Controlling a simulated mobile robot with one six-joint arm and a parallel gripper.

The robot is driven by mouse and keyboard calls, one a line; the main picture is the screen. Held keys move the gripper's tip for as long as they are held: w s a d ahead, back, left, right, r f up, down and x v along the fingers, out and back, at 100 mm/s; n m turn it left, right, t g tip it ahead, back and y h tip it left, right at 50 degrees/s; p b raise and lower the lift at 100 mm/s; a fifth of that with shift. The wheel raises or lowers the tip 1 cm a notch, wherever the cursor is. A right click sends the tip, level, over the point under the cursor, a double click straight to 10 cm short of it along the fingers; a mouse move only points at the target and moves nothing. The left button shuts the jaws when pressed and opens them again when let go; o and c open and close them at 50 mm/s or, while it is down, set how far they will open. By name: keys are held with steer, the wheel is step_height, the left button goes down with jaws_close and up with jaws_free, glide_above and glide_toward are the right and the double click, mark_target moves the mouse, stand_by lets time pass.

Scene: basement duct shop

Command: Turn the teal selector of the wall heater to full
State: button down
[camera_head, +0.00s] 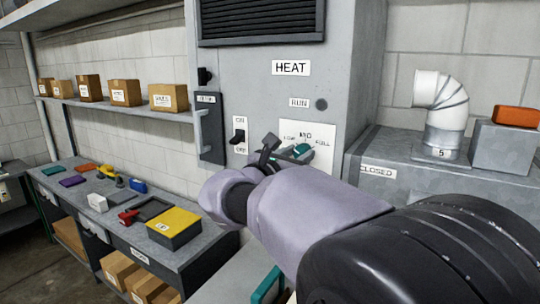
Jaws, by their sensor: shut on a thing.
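The wall heater (264,69) is a tall grey cabinet with a dark vent at the top and a "HEAT" label. The teal selector (303,150) sits on a white dial plate (325,133) marked "MID" at the top and "FULL" at the right; the left marking is partly covered. My gripper (284,153) is at the dial and shut on the teal selector. My wrist hides the lower part of the plate and some of the selector, so its exact pointing direction is hard to tell.
Left of the dial are a black switch (239,136) and a grey box with a handle (209,128). A workbench (60,203) with tools and a yellow-topped box (174,222) stands at left. At right, a grey duct unit (385,152) carries a white elbow pipe (441,105).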

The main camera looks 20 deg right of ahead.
steer(key=m+b, duration=1)
steer(key=m, duration=0.1)
steer(key=m+b, duration=1.1)
steer(key=m, duration=0.1)
steer(key=shift+s+f+b, duration=0.15)
steer(key=shift+f+b, duration=0.05)
steer(key=shift+b, duration=0.1)
steer(key=shift+m+y, duration=0.3)
steer(key=c, duration=0.9)
jaws_free()
steer(key=shift+c, duration=0.2)
